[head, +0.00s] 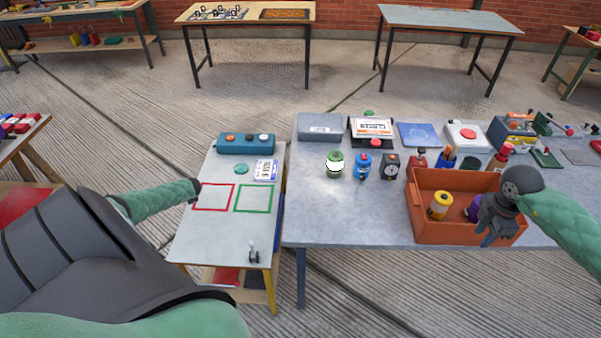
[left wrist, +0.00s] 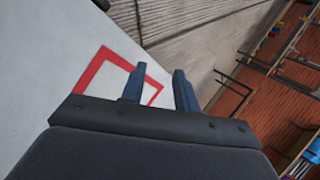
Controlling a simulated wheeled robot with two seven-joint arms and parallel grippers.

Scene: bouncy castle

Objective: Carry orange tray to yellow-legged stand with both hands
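The orange tray (head: 428,232) sits on the grey table at right and holds a yellow cylinder with a dark top (head: 439,205) and a purple item (head: 473,209), partly hidden by my right gripper. My right gripper (head: 492,238) points down over the tray's front right part; whether its fingers touch the tray or are open is unclear. The yellow-legged stand (head: 218,232) is at left, its pale top marked with red and green squares. My left gripper (head: 198,186) is over the stand near the red square. In the left wrist view its fingers (left wrist: 158,90) are apart and empty.
On the stand are a teal box with buttons (head: 246,143), a labelled card (head: 265,170) and a small metal item (head: 253,254). Green (head: 335,164) and blue (head: 362,166) containers and a dark dial box (head: 390,167) stand left of the tray. The grey table's front left is clear.

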